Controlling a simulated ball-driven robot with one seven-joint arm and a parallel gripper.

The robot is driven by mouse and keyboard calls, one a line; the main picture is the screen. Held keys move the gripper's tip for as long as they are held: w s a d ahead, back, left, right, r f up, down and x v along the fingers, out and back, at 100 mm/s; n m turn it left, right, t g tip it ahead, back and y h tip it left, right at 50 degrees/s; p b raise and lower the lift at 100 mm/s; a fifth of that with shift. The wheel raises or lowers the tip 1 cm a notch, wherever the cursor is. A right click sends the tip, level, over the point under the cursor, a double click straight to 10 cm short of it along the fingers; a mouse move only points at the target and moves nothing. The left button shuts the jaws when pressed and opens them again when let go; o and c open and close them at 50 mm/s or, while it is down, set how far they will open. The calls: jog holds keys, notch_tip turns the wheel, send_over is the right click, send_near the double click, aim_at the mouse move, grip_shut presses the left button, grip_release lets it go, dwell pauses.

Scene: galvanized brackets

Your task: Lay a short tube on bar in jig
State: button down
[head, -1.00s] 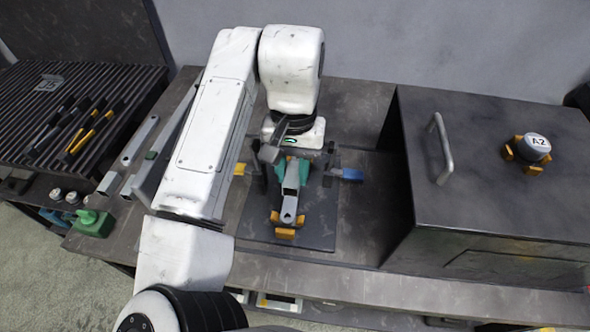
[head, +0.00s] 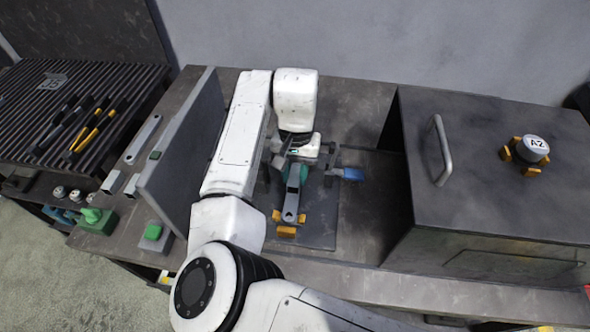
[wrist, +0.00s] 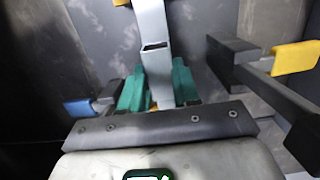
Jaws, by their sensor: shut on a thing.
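My gripper (head: 294,174) is over the jig (head: 322,228) in the head view. In the wrist view its teal fingers (wrist: 157,88) are shut on a short grey square tube (wrist: 158,72), one finger on each side. The tube's open end faces away from the gripper. The grey bar (head: 290,213) lies along the jig, its near end with a hole by orange-yellow stops (head: 286,231). In the wrist view the bar (wrist: 151,18) runs on beyond the tube, in line with it. I cannot tell whether tube and bar touch.
A blue-handled clamp (head: 350,174) and, in the wrist view, a yellow-handled clamp (wrist: 295,58) flank the jig. A dark box with a handle (head: 440,150) stands to the right. An upright grey panel (head: 182,150) and green button (head: 153,232) are left of my arm.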

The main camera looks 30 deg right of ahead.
aim_at(296, 171)
jog(key=c, duration=0.8)
grip_release()
jog(key=shift+f, duration=0.1)
notch_tip(296, 171, up, 12)
jog(key=w+b, duration=0.1)
jog(key=shift+d, duration=0.4)
